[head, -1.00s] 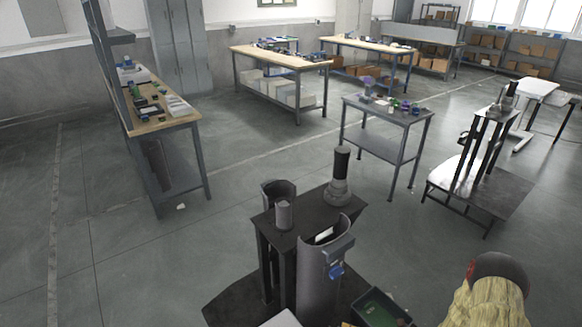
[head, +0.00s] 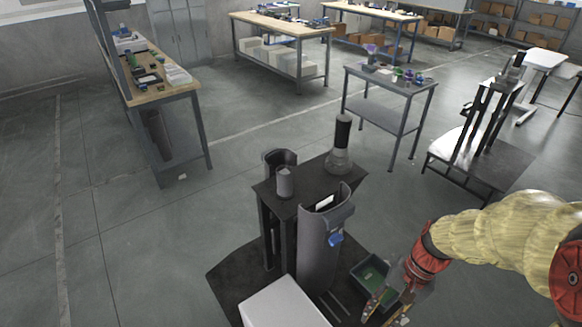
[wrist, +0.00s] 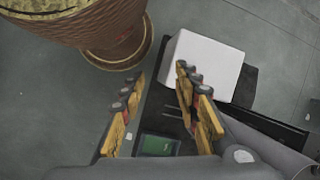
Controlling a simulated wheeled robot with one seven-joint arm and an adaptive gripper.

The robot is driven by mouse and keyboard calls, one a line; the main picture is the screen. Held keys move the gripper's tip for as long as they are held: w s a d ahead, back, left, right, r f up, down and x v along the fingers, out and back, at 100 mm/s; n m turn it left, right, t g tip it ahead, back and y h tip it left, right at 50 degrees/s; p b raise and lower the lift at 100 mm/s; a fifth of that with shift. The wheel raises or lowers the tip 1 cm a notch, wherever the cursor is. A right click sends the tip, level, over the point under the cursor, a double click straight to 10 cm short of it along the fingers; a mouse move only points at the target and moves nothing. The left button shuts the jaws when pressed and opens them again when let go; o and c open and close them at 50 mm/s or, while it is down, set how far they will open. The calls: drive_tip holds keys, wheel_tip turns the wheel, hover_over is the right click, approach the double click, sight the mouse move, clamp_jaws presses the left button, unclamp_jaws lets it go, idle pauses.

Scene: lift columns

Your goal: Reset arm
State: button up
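My arm, in a yellow sleeve with red bands, reaches in from the right in the head view. My gripper (head: 385,302) is low at the bottom right of that view, beside a dark bin with a green item (head: 372,272). In the wrist view my gripper (wrist: 158,84) shows two yellow-and-black fingers spread apart. Nothing is held between them. The bin with the green item (wrist: 158,146) shows below, between the fingers.
A dark column stand (head: 310,176) with a grey cylinder and a black-topped part stands just ahead. A white box (head: 283,305) sits at its foot; it also shows in the wrist view (wrist: 205,62). Workbenches (head: 165,88) and a small table (head: 392,88) stand farther off, with open floor between.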

drive_tip(key=s+a+r+n+t+h, duration=0.1)
drive_tip(key=s+r+n+t+h, duration=0.1)
drive_tip(key=r, duration=0.8)
drive_tip(key=s+a+r+n+t+h, duration=0.1)
drive_tip(key=r+n+t, duration=0.3)
drive_tip(key=r, duration=0.6)
drive_tip(key=shift+s+a+n+t+h, duration=0.3)
drive_tip(key=shift+s+n+t+h, duration=0.1)
drive_tip(key=shift+t, duration=0.5)
drive_tip(key=shift+r, duration=0.1)
